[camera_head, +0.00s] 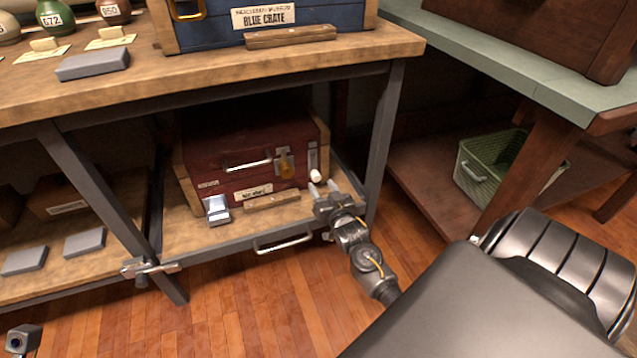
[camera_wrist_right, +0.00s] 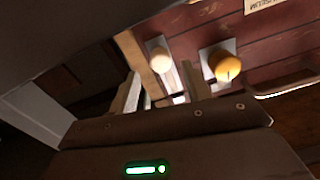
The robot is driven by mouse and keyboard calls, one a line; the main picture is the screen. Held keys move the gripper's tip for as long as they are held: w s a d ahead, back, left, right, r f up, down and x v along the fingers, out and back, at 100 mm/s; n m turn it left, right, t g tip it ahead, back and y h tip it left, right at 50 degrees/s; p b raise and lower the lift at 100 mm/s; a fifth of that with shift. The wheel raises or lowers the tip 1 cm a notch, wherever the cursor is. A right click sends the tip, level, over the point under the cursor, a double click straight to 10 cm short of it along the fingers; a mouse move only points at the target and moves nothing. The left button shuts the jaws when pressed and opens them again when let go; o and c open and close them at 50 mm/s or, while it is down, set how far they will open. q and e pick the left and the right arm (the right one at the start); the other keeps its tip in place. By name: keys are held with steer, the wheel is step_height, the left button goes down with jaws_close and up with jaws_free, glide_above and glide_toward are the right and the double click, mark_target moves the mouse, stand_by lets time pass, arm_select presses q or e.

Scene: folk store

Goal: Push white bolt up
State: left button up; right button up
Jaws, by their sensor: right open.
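The white bolt (camera_head: 315,176) is a white knob on a metal plate, at the right end of the front of a dark red crate (camera_head: 225,148) on the lower shelf. In the right wrist view the white bolt (camera_wrist_right: 159,61) shows just beyond the fingers. My right gripper (camera_head: 323,187) is open and empty, with its fingertips close below the white bolt. In the wrist view the fingers of the right gripper (camera_wrist_right: 164,90) are apart; I cannot tell whether one touches the bolt. My left gripper is not clearly seen.
A yellow bolt (camera_head: 286,165) sits left of the white one; it also shows in the wrist view (camera_wrist_right: 228,66). A grey metal table leg (camera_head: 384,145) stands close right of my gripper. The workbench top (camera_head: 200,82) is above. A green basket (camera_head: 490,175) is at right.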

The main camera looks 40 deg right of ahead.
mark_target(317, 179)
steer(key=shift+b+x, duration=0.5)
steer(key=shift+x, duration=1.25)
jaws_close()
